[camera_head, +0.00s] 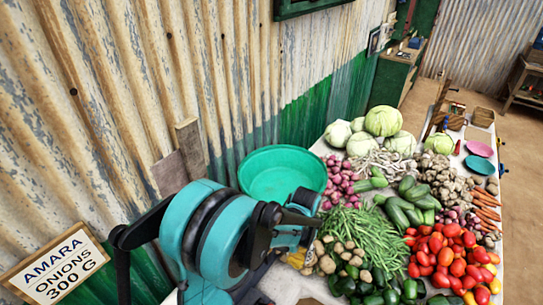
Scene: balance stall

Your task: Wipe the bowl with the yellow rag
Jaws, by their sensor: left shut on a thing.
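A wide green bowl (256,183) stands at the back left of the stall table, against the corrugated wall, with its open top up. My left arm comes in from the lower left and hides part of the bowl's front side. My left gripper (298,224) is just in front of the bowl's near rim. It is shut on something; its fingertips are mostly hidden. A small patch of yellow, likely the yellow rag (297,258), shows just below the gripper. I cannot tell whether it touches the bowl. My right gripper is not in view.
Green beans (360,236), small potatoes (346,256), red onions (338,180) and tomatoes (450,262) crowd the table right of the gripper. Cabbages (383,121) lie at the back. A price sign (55,265) leans at lower left. A bare strip of table (285,285) shows in front.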

